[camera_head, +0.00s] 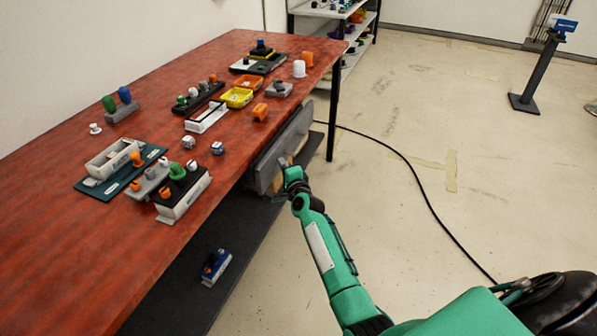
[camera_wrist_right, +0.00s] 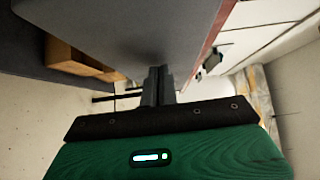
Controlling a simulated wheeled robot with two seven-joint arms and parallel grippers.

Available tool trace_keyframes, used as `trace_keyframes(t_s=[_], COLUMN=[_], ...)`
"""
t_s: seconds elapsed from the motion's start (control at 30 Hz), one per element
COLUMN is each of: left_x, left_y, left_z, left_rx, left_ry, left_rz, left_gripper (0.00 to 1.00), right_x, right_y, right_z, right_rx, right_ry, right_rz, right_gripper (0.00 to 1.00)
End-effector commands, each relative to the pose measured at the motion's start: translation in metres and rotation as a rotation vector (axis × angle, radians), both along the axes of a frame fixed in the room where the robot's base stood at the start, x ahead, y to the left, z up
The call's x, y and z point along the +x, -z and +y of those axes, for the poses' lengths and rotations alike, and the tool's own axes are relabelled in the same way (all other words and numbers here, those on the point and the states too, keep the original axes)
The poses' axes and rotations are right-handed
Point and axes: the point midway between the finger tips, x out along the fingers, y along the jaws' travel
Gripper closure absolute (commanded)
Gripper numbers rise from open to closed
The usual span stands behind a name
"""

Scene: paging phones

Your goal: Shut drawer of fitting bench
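The bench (camera_head: 60,200) has a red-brown top. Under its right edge, the drawer (camera_head: 282,150) shows a grey front panel standing out from the bench, with a little of a wooden box behind it. In the right wrist view the grey drawer front (camera_wrist_right: 130,25) fills the top, and the wooden box (camera_wrist_right: 75,60) shows to its left, so the drawer is partly open. My right gripper (camera_head: 285,192) is at the front's lower near end. Its fingers (camera_wrist_right: 158,80) are together, with tips at the panel; contact is unclear. My left gripper is out of view.
Small fittings, trays and blocks crowd the bench top, including a yellow tray (camera_head: 237,97). A dark lower shelf (camera_head: 200,285) holds a blue and white item (camera_head: 216,266).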

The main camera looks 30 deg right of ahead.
Motion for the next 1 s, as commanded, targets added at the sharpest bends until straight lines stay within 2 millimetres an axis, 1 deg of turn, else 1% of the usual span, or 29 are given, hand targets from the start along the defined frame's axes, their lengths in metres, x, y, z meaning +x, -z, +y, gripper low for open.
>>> trace_keyframes(t_s=[0.03, 0.1, 0.3, 0.53, 1.0], left_x=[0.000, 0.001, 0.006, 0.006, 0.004], left_y=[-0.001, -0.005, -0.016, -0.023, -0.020], left_z=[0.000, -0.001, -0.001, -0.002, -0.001], left_rx=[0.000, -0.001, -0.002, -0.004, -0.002], left_ry=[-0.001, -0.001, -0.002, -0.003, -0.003], left_rz=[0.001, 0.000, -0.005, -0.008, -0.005], left_gripper=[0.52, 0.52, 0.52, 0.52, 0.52], right_x=[0.008, 0.016, 0.031, 0.036, 0.036], right_y=[-0.001, 0.000, 0.000, -0.001, -0.004], right_z=[0.008, 0.014, 0.027, 0.031, 0.033], right_rx=[0.002, 0.002, 0.002, 0.000, 0.002], right_ry=[-0.002, -0.002, -0.001, -0.002, -0.006], right_rz=[-0.002, -0.002, -0.001, -0.002, -0.005], right_gripper=[1.00, 1.00, 1.00, 1.00, 1.00])
